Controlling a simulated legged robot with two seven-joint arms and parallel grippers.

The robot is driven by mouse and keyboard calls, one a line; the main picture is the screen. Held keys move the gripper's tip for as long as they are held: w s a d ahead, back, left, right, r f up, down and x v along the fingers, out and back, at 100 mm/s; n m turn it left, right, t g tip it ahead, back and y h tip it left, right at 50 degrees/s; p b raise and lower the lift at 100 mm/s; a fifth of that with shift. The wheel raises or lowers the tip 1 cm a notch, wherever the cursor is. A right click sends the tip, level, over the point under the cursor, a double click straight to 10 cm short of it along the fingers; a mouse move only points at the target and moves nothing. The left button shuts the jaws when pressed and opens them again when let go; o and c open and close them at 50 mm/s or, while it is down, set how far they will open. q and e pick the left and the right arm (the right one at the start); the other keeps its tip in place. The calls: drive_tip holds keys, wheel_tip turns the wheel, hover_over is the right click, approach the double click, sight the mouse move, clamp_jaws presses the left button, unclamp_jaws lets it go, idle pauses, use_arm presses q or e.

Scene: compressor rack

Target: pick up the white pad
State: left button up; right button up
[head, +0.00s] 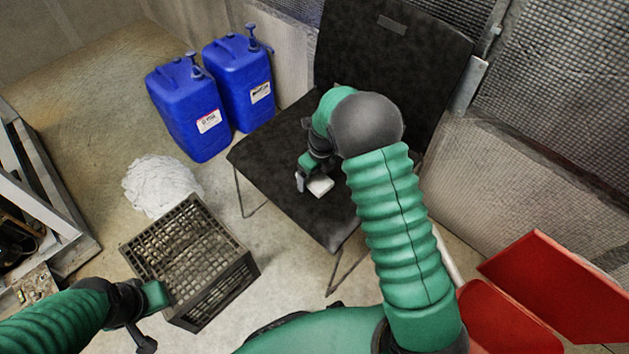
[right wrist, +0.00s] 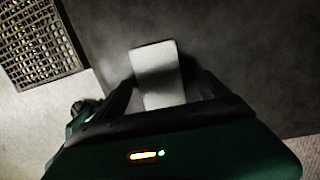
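The white pad (head: 320,186) lies on the black seat of a chair (head: 275,165), near its middle. In the right wrist view the pad (right wrist: 158,72) is a pale block between the two dark fingers. My right gripper (head: 313,183) is down at the pad, with its fingers apart on either side of it. Narrow dark gaps seem to show between fingers and pad, but contact is hard to judge. My left gripper (head: 150,318) is at the lower left, beside a crate and away from the pad; its opening is unclear.
Two blue jugs (head: 188,110) stand left of the chair. A dark plastic crate (head: 215,283) and a crumpled white cloth (head: 158,185) are on the floor. Red bins (head: 555,285) are at the lower right. A mesh wall (head: 555,85) stands behind the chair.

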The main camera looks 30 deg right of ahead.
sight(315, 177)
drive_tip(key=c, duration=1.4)
drive_tip(key=shift+o, duration=0.2)
drive_tip(key=shift+r, duration=0.15)
drive_tip(key=shift+r+p, duration=0.25)
drive_tip(key=shift+p, duration=0.05)
wheel_tip(315, 177, up, 3)
drive_tip(key=shift+r+p, duration=0.15)
drive_tip(key=shift+p, duration=1)
drive_tip(key=s+a+p, duration=0.4)
drive_tip(key=s+a, duration=0.6)
drive_tip(key=s, duration=0.2)
drive_tip(key=shift+a+r+p, duration=0.3)
drive_tip(key=shift+r+p, duration=0.05)
drive_tip(key=shift+r, duration=0.1)
drive_tip(key=shift+s, duration=0.1)
